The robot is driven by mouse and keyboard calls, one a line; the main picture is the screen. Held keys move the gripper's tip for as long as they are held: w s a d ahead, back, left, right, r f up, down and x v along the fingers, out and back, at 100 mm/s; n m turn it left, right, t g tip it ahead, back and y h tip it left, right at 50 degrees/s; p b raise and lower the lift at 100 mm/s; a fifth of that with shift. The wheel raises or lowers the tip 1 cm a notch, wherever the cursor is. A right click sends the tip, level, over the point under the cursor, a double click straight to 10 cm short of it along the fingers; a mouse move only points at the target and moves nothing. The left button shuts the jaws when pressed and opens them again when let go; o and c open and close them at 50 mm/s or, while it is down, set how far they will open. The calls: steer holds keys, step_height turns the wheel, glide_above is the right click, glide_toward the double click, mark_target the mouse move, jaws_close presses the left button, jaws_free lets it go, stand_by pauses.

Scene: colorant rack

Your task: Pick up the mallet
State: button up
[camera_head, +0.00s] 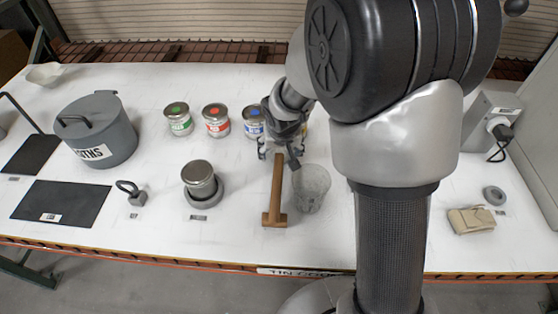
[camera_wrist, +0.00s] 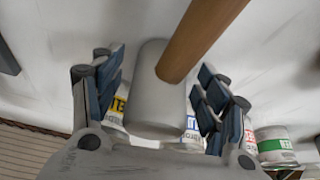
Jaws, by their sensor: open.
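The mallet has a wooden handle (camera_head: 276,190) that reaches from my gripper toward the front of the table, with a short wooden crosspiece at its near end. My gripper (camera_head: 278,154) is at the handle's far end. In the wrist view, a grey cylinder (camera_wrist: 155,95) lies between the open fingers of my gripper (camera_wrist: 160,80), with gaps on both sides. The wooden handle (camera_wrist: 203,38) crosses in front of it at a slant. The cylinder looks like the mallet's head, though my gripper mostly hides it in the head view.
A translucent cup (camera_head: 312,190) stands just right of the handle. Cans with green (camera_head: 178,120), red (camera_head: 215,120) and blue (camera_head: 252,122) labels stand close behind and left. A grey tin (camera_head: 199,178) sits in a ring left of the mallet.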

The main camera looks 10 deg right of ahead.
steer(key=shift+c, duration=0.5)
steer(key=c, duration=1.2)
steer(key=shift+r, duration=0.15)
step_height(320, 180, up, 20)
steer(key=p, duration=0.7)
